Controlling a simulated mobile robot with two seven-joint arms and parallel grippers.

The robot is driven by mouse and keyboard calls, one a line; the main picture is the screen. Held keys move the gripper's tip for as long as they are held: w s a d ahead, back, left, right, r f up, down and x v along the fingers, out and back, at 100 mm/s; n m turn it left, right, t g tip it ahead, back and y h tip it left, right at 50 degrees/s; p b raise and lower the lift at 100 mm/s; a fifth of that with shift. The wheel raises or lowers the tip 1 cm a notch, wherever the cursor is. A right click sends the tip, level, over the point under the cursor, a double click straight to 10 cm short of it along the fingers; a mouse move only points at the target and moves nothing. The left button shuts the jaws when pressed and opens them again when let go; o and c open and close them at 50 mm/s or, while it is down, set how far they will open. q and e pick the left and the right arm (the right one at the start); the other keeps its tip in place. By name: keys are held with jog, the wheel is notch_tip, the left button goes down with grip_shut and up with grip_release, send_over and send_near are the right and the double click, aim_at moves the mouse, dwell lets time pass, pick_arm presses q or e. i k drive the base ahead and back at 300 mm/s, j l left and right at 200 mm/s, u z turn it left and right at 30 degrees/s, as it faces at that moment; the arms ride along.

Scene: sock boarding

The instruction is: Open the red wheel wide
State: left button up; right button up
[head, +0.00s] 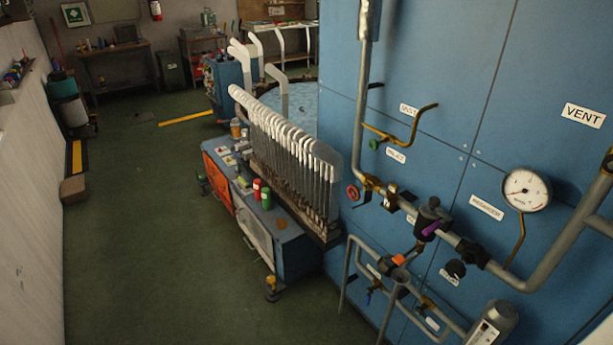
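The red wheel (353,192) is a small round handwheel on the pipework at the blue panel, just left of a brass fitting on the main grey pipe. How far it is turned cannot be told. A small green wheel (374,144) sits above it on a brass branch pipe. Neither of my grippers shows in the head view, and nothing touches the red wheel.
A pressure gauge (526,190) and a black regulator (432,215) sit right of the wheel. Lower pipes (398,284) stand out from the panel. A workbench (285,240) with a row of sock boards (290,140) stands left. The green floor (150,250) is clear.

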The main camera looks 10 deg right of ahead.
aim_at(354, 189)
jog(key=i+j+u, duration=0.25)
jog(key=i, duration=0.5)
jog(key=i+u, duration=0.25)
jog(key=i, duration=0.5)
jog(key=i+z, duration=0.4)
jog(key=i+j+z, duration=0.2)
jog(key=z, duration=0.25)
jog(key=i+j+z, duration=0.55)
jog(key=z, duration=0.3)
jog(key=i+j+z, duration=0.1)
jog(key=j+z, duration=0.2)
jog(key=z, duration=0.15)
jog(key=j+z, duration=0.3)
jog(key=z, duration=0.15)
jog(key=i+j+z, duration=0.1)
jog(key=j+z, duration=0.2)
jog(key=z, duration=0.15)
jog(key=j+z, duration=0.3)
jog(key=z, duration=0.15)
